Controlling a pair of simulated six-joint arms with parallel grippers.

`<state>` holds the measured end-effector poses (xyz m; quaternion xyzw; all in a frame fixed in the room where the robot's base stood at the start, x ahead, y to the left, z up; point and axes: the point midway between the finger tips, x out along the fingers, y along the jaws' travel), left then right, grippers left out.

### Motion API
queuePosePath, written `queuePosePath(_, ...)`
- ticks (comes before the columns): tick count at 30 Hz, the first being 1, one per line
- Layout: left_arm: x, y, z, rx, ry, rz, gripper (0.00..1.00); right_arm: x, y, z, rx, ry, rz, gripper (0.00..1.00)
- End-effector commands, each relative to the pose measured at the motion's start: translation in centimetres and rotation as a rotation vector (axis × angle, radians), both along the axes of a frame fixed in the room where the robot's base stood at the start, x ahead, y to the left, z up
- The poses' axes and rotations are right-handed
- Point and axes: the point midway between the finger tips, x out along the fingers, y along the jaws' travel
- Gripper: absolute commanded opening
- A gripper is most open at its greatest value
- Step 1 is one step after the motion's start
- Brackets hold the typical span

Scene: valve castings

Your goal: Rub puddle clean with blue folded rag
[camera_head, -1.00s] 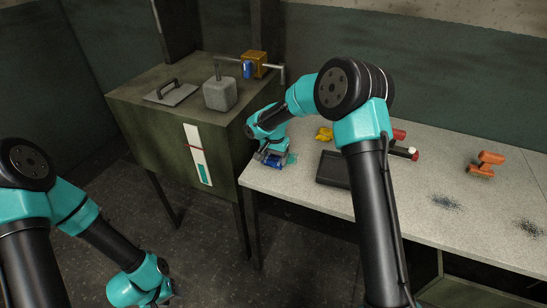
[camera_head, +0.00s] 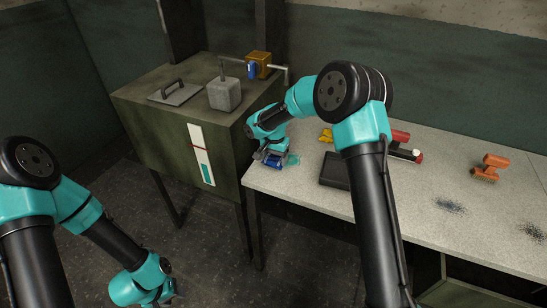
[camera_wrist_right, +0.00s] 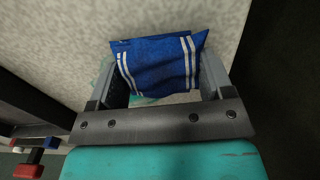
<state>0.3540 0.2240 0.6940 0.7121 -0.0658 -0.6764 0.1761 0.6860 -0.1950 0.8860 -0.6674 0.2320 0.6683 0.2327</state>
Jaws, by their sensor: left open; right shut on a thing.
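The blue folded rag (camera_head: 273,165) with pale stripes is low at the left end of the grey bench. My right gripper (camera_head: 267,157) is shut on it. In the right wrist view the rag (camera_wrist_right: 160,66) sits between the two fingers, close over the bench top; contact is not clear. A teal puddle (camera_head: 293,159) shows just right of the rag, and a bit of it (camera_wrist_right: 143,101) shows beside the rag in the wrist view. The rag hides part of it. My left gripper (camera_head: 172,293) hangs low at the left, empty over the floor.
On the bench (camera_head: 310,193) are a black tray (camera_head: 333,172), a yellow piece (camera_head: 326,136), a red tool (camera_head: 400,136), an orange casting (camera_head: 490,167) and dark speckled patches (camera_head: 450,206).

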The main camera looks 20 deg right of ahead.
Motion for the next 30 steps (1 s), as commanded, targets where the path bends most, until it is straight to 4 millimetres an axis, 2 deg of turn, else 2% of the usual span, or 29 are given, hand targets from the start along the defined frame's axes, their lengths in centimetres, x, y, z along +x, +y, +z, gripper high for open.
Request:
queuePosePath(6, 0.0, 0.0, 0.0, 0.0, 0.0, 0.0, 0.45, -0.7, -0.9, 0.1, -0.001, 0.001, -0.001, 0.55)
queuePosePath(16, 0.0, 0.0, 0.0, 0.0, 0.0, 0.0, 0.45, -0.7, -1.0, 0.1, -0.001, -0.001, -0.001, 0.55)
queuePosePath(30, 0.0, 0.0, 0.0, 0.0, 0.0, 0.0, 0.45, 0.4, 0.3, 0.0, 0.0, -0.001, -0.001, 0.55)
